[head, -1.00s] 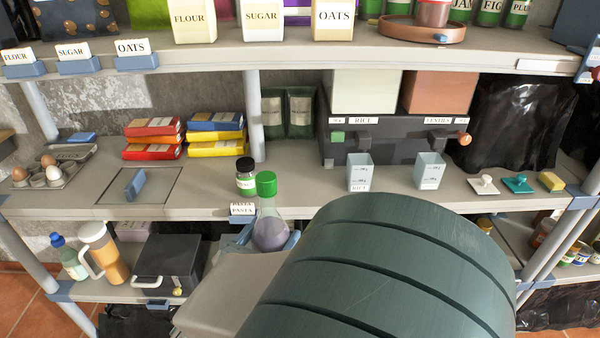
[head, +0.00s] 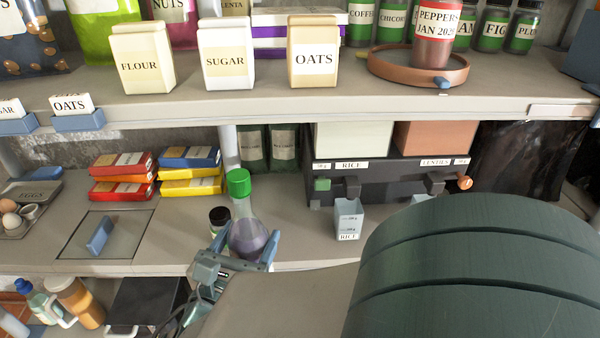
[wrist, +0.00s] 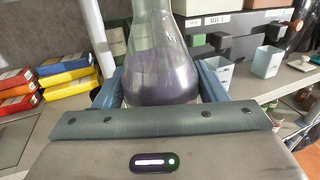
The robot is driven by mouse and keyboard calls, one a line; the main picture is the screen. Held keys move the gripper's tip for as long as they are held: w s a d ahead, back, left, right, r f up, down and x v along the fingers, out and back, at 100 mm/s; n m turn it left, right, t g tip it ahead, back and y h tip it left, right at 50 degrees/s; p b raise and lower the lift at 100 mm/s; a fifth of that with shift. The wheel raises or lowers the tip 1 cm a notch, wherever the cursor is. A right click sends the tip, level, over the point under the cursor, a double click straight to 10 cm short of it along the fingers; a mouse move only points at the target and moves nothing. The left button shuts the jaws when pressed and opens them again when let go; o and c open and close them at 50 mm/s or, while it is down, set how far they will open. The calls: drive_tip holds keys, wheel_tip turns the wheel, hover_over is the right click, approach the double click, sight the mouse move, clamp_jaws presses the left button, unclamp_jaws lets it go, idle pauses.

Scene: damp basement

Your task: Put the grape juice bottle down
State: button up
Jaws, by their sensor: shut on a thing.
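The grape juice bottle (head: 246,236) is a clear flask with purple liquid and a green cap. It is upright in my gripper (head: 243,252), whose blue fingers are shut on its wide lower part. In the head view it appears over the middle shelf (head: 150,235), near the front edge; I cannot tell whether its base touches the shelf. In the wrist view the bottle (wrist: 160,70) fills the middle between the fingers, its cap out of frame and its base hidden by the gripper. A small dark-capped jar (head: 219,216) stands just left of the bottle, partly hidden.
Red and yellow packets (head: 122,178) are stacked at the left, by a hatch with a blue handle (head: 100,236). A RICE measuring cup (head: 348,220) stands right of the bottle, before a dark dispenser (head: 390,178). Shelf surface between bottle and cup looks clear. The upper shelf (head: 200,105) overhangs behind.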

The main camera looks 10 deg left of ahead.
drive_tip(key=w+d+f+p, duration=0.1)
drive_tip(key=w+f+p, duration=0.1)
drive_tip(key=w, duration=1.4)
drive_tip(key=shift+w+f, duration=0.35)
drive_tip(key=shift+f, duration=0.3)
drive_tip(key=shift+d+f, duration=0.1)
drive_tip(key=o, duration=1.8)
drive_tip(key=shift+f, duration=0.1)
